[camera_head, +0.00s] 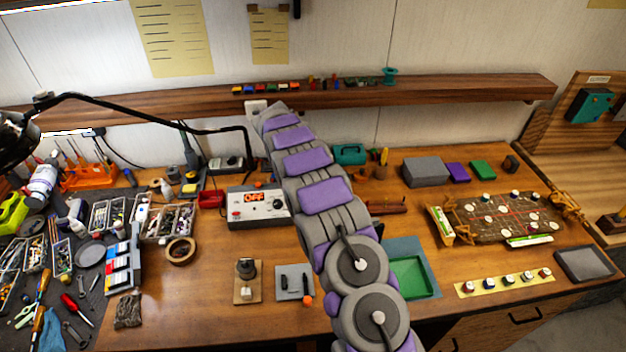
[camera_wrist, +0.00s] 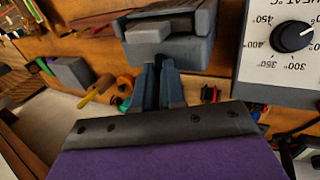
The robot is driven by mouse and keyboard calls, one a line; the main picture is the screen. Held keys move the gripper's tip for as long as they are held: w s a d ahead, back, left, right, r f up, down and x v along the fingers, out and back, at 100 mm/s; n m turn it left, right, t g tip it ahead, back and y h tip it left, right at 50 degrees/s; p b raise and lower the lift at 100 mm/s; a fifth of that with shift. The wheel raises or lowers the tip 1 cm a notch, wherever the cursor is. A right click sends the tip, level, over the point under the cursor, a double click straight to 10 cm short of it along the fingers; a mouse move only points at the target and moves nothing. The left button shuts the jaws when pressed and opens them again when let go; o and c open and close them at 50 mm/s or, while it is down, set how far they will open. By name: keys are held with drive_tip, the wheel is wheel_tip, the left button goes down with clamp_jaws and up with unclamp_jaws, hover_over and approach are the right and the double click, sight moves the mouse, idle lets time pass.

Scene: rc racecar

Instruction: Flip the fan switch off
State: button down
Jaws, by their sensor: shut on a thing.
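A grey-white control station (camera_head: 258,207) stands on the workbench, left of my arm. Its orange display reads OFF, and it has a red button and a dark dial. Its heat-marked face also shows in the wrist view (camera_wrist: 268,68), close on the right, with a black knob. I cannot tell which part is the fan switch. In the wrist view my gripper (camera_wrist: 160,72) is shut on a grey, blocky part (camera_wrist: 175,48) left of the station face. Whether that part belongs to the station cannot be told. My arm hides the gripper in the head view.
A grey block (camera_head: 426,172), purple block (camera_head: 457,172) and green block (camera_head: 483,170) lie to the right. A green tray (camera_head: 409,280) sits beside my arm. Tools crowd the left side. A shelf (camera_head: 440,92) runs along the wall. Some bench front is clear.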

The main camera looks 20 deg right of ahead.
drive_tip(key=c, duration=1.2)
unclamp_jaws()
drive_tip(key=shift+a, duration=0.1)
drive_tip(key=p+v, duration=0.4)
drive_tip(key=v, duration=1.3)
drive_tip(key=shift+w+a+r, duration=0.1)
